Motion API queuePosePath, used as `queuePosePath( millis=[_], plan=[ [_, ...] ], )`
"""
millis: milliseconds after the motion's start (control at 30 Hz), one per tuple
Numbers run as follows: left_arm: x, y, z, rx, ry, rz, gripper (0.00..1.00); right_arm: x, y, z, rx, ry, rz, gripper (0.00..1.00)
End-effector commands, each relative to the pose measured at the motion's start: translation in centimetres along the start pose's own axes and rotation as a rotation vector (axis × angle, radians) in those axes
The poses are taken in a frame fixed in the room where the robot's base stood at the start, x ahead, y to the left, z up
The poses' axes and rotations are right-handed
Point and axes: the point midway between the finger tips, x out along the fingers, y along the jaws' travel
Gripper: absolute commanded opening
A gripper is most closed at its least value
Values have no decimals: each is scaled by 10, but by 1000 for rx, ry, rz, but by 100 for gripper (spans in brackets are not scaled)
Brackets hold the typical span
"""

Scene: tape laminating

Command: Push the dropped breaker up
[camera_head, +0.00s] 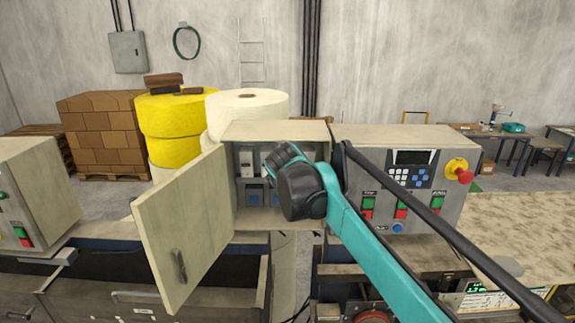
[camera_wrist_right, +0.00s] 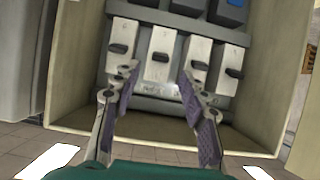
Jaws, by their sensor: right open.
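The open breaker cabinet (camera_head: 277,131) stands in the middle of the head view. White breakers with dark levers (camera_head: 247,160) show inside it, partly hidden by my right arm. In the right wrist view, several white breakers sit in a row (camera_wrist_right: 160,62), each with a short black lever. My right gripper (camera_wrist_right: 156,78) is open and empty inside the cabinet. Its fingertips are spread in front of the row, near the breakers' edge; contact is unclear. My left gripper is not in view.
The cabinet door (camera_head: 188,225) is swung open to the left. A control box (camera_head: 412,165) with buttons and a red emergency stop stands to the right. Blue parts (camera_head: 255,197) sit low in the cabinet. Yellow and white rolls (camera_head: 168,118) stand behind.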

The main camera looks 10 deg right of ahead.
Motion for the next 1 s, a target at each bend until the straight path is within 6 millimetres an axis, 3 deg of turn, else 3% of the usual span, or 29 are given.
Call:
queuePosePath(
  millis=[100, 300, 800, 1000],
  plan=[
    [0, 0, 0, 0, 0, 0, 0, -28, -1, 0, -3, 1, -2, 43],
    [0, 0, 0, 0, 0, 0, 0, -59, -1, 0, -2, 0, -1, 43],
    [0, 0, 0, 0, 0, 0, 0, -69, 1, -1, 0, 9, 0, 43],
    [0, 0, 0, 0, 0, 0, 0, -84, 14, -24, 25, 184, -17, 43]
  ],
)
